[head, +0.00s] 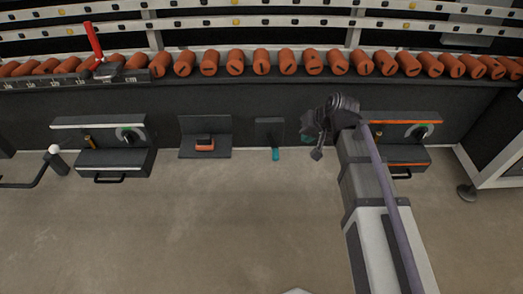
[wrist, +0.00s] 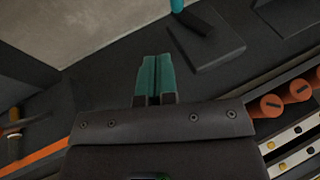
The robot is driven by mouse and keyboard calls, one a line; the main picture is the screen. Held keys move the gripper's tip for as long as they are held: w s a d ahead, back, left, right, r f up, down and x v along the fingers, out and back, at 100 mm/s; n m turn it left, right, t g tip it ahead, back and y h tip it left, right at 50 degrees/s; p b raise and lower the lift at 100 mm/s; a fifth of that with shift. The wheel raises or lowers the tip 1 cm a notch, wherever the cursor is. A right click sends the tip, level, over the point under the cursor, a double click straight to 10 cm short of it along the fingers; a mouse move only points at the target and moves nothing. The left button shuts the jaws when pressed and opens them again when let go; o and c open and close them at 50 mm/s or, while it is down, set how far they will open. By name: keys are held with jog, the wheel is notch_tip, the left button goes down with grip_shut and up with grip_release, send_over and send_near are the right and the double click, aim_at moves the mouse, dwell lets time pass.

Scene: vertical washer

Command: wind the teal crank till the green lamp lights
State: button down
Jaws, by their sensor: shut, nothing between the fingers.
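The teal crank (head: 275,154) shows its grip below a dark plate (head: 268,128) on the low dark wall in the head view. In the wrist view a piece of the teal crank (wrist: 177,5) shows at the top edge, beyond the fingertips. My gripper (head: 306,124) is to the right of the crank in the head view, apart from it. In the wrist view the teal fingers of my gripper (wrist: 155,58) are together and empty. I cannot pick out a lit green lamp for certain.
An orange-red block (head: 204,144) sits on a dark bracket. The floor in front is clear.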

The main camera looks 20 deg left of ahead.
jog(key=n, duration=0.2)
jog(key=b, duration=0.9)
send_near(277, 155)
jog(key=w+f, duration=0.4)
jog(key=f, duration=0.1)
jog(key=shift+s+a+f+m+b, duration=0.15)
jog(key=shift+s+a+f+b, duration=0.15)
jog(key=shift+s+a+b, duration=0.25)
jog(key=shift+s+a+f+m+b, duration=0.15)
jog(key=shift+s+a+f+b, duration=0.3)
jog(key=shift+a, duration=0.25)
jog(key=shift+r, duration=0.1)
jog(key=shift+s+a+f+b, duration=0.1)
jog(key=shift+a+f+b, duration=0.15)
jog(key=shift+f+b, duration=0.3)
jog(key=shift+s+a+f+b, duration=0.25)
jog(key=shift+a+f+b, duration=0.2)
jog(key=shift+a+b, duration=0.1)
jog(key=shift+a, duration=0.1)
